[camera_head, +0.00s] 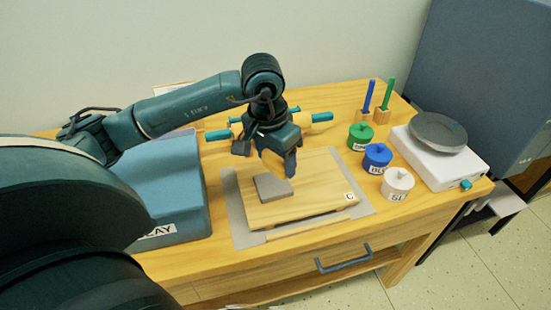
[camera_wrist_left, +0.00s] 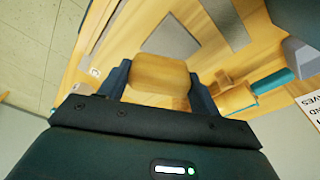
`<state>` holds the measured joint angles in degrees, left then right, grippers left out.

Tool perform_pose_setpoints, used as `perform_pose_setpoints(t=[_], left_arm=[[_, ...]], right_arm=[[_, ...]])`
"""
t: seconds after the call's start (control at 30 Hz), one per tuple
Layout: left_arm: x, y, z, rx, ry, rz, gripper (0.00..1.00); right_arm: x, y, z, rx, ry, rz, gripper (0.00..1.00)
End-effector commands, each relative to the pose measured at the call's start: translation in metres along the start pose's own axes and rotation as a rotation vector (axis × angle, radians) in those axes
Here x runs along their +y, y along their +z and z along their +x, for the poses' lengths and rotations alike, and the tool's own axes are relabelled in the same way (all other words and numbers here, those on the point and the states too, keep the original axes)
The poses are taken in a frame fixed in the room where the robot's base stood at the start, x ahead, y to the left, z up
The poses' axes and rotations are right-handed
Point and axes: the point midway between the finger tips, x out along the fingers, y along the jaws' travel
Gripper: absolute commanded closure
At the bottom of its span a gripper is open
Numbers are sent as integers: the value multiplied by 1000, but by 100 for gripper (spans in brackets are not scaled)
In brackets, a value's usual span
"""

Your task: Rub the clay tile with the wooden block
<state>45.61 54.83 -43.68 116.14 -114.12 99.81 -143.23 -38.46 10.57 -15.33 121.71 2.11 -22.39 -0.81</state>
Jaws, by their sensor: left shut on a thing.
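The clay tile (camera_head: 272,187) is a flat grey square lying on a wooden board marked "C" (camera_head: 318,190). My left gripper (camera_head: 276,162) is just behind the tile in the head view, pointing down. It is shut on the wooden block (camera_wrist_left: 158,76), a pale block that spans the space between the fingers in the left wrist view. The grey tile also shows in the left wrist view (camera_wrist_left: 170,42), just beyond the block. The block looks apart from the tile, but the height of the gap is hard to tell. My right gripper is not in view.
The board rests on a grey mat (camera_head: 240,222). A rolling pin with teal handles (camera_head: 322,117) lies behind my gripper. Green (camera_head: 360,136), blue (camera_head: 377,157) and white (camera_head: 397,183) jars and a scale (camera_head: 438,160) stand right. A blue clay bin (camera_head: 170,190) stands left.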

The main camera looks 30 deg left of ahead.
Motion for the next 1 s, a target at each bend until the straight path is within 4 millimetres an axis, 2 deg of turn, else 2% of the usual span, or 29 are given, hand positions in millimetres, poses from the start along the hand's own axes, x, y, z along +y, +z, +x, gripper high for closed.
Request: perform_pose_setpoints(t=[0.03,0.27,0.6,1.0], left_arm=[[0,0,0,0,0,0,58],[0,-1,-3,2,-1,0,58],[0,-5,-30,2,0,0,58],[0,-5,-29,1,0,0,58]], right_arm=[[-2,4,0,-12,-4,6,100],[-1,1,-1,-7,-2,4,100],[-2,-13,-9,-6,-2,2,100],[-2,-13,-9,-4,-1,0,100]])
